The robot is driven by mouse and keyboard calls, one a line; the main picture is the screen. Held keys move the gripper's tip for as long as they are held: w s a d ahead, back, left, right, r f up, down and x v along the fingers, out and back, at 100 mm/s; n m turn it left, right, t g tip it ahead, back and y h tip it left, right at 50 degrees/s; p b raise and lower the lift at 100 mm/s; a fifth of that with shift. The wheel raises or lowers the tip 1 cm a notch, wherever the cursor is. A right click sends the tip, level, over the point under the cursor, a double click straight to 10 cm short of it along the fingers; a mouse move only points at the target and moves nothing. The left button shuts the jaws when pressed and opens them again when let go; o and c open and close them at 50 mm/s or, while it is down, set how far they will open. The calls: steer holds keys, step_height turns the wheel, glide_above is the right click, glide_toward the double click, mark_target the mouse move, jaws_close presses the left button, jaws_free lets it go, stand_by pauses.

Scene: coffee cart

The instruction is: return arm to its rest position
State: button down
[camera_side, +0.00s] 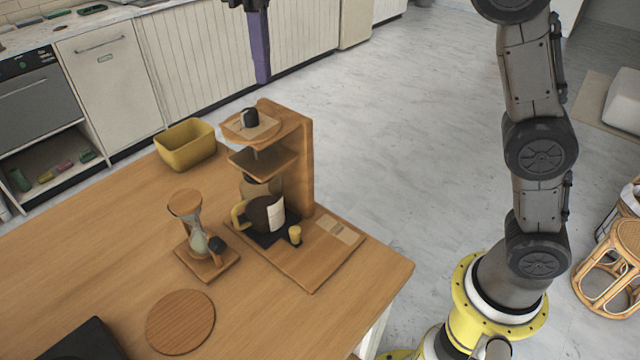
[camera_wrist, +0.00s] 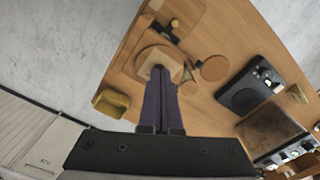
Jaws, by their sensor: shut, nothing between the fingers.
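My gripper (camera_side: 263,80) hangs in the air at the top of the side view, above and behind the wooden coffee stand (camera_side: 306,165). Its purple fingers point down and are shut with nothing between them. In the wrist view the closed fingers (camera_wrist: 159,70) point toward the stand's round top, which they partly overlap. The gripper looks clear of the stand and the table. My gripper's upper part is cut off by the side view's top edge.
The wooden table (camera_side: 100,250) bears a dark pot (camera_side: 264,216) in the stand, an hourglass-shaped item (camera_side: 196,228), a round wooden board (camera_side: 180,322) and a yellow bin (camera_side: 186,145). White cabinets (camera_side: 200,55) line the back. The floor right of the table is open.

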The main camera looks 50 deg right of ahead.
steer(key=s+d+r+m+t, duration=0.1)
steer(key=s+d+r+m, duration=0.1)
steer(key=s+d, duration=0.45)
steer(key=s+d+r+m+t, duration=0.1)
steer(key=s+d+r+t, duration=0.1)
steer(key=s+d, duration=0.45)
steer(key=s+d+f+m+t, duration=0.1)
steer(key=s+f, duration=0.4)
steer(key=f, duration=0.3)
steer(key=s+d+f+m+t, duration=0.1)
steer(key=s+f+m, duration=0.1)
steer(key=s+f, duration=0.4)
step_height(320, 180, down, 4)
steer(key=shift+r+t, duration=0.2)
steer(key=shift+t, duration=0.1)
